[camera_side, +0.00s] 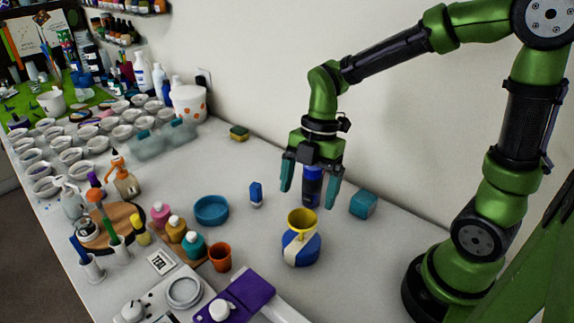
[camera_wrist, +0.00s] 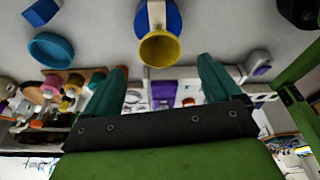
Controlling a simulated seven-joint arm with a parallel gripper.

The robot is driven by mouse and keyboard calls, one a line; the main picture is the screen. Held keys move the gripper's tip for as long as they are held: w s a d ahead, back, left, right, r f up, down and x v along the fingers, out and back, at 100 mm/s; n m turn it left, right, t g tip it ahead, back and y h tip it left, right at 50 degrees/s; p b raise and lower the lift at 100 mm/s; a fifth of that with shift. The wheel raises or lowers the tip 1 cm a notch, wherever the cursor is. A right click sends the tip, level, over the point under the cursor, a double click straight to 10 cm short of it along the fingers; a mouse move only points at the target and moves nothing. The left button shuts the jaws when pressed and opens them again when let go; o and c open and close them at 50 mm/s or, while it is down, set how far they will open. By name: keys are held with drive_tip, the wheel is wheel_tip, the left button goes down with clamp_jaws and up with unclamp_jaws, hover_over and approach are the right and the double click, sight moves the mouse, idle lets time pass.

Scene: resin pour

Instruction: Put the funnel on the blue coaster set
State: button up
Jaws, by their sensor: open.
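The yellow funnel (camera_side: 301,217) appears to rest, wide mouth up, on a rounded blue piece with a cream band, which I take to be the blue coaster set (camera_side: 314,248). In the wrist view, the funnel (camera_wrist: 160,51) shows its round mouth, and the blue and cream piece (camera_wrist: 173,18) shows behind it. My gripper (camera_side: 309,199) points down above and behind the funnel in the side view. Its teal fingers are spread, with nothing held between them. In the wrist view, my gripper (camera_wrist: 161,66) has the funnel ahead of its fingertips, apart from them. The contact under the funnel is hidden.
A dark blue can (camera_side: 312,188) stands behind my fingers. A teal cube (camera_side: 363,205) is to the right. A purple item (camera_side: 247,291) lies in front.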

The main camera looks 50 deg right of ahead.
drive_tip(key=shift+v, duration=1.2)
drive_tip(key=s+d+r+m+t, duration=0.1)
drive_tip(key=s+r+m+t, duration=0.2)
drive_tip(key=m, duration=0.9)
drive_tip(key=s+d+r+m+t+h, duration=0.1)
drive_tip(key=s+d+r+m+t, duration=0.1)
drive_tip(key=m, duration=1)
wheel_tip(320, 180, up, 2)
drive_tip(key=s+t, duration=0.1)
drive_tip(key=t, duration=0.1)
drive_tip(key=shift+s+r+t, duration=0.2)
drive_tip(key=shift+t, duration=0.2)
